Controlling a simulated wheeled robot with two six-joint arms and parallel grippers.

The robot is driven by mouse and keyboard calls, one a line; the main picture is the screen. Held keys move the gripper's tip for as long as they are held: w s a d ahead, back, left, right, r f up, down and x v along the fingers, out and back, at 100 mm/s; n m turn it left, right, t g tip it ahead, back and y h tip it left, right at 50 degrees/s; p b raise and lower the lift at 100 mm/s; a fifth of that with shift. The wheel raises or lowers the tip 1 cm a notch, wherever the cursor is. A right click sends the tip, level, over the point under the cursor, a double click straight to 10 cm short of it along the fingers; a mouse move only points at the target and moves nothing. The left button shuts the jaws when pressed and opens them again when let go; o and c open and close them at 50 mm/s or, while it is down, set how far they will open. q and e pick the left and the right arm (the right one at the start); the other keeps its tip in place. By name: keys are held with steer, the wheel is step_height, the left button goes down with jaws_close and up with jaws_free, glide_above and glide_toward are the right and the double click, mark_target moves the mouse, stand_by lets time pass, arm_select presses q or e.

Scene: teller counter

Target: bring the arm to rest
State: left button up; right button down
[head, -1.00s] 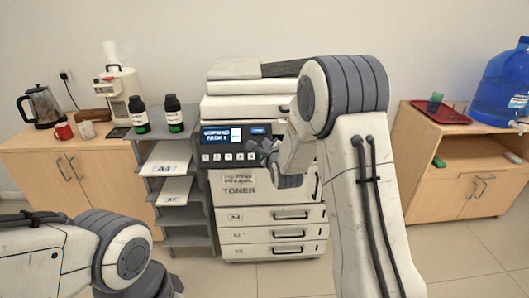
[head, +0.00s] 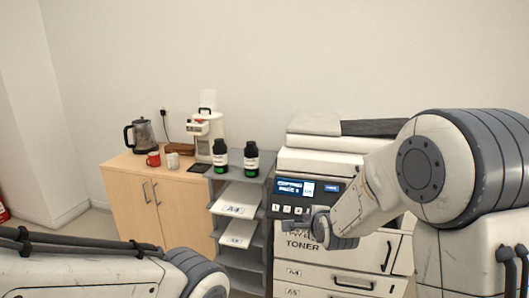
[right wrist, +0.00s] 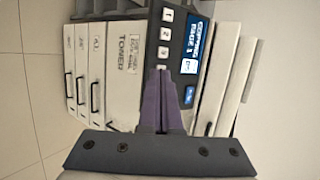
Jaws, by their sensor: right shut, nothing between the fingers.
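My right gripper (head: 322,226) is in front of the copier (head: 340,253), near its button panel, in the head view. In the right wrist view its two purple fingers (right wrist: 160,100) are together with nothing between them. They point at the copier's panel, by the numbered buttons (right wrist: 164,34) and the lit screen (right wrist: 192,48). I cannot tell from the picture whether the fingertips touch the panel. My left arm shows at the lower left of the head view, and its gripper is out of view.
A grey shelf rack (head: 238,255) with paper stacks and two dark bottles (head: 251,160) stands left of the copier. Further left, a wooden cabinet (head: 120,190) holds a kettle (head: 141,135), a red mug (head: 153,159), a white cup (head: 172,161) and a coffee machine (head: 207,138).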

steer(key=s+a+n+g+y+p, duration=0.15)
steer(key=s+a+n+g, duration=0.25)
steer(key=s+a+n, duration=0.55)
steer(key=s+r+n+g+h+p, duration=0.1)
steer(key=s+n+g, duration=0.6)
steer(key=s+n, duration=0.9)
steer(key=s+r, duration=0.1)
steer(key=s, duration=1.1)
steer(key=shift+s+d+n+g+p, duration=0.2)
steer(key=shift+s+n+g+p, duration=0.05)
steer(key=shift+n+g+p, duration=0.15)
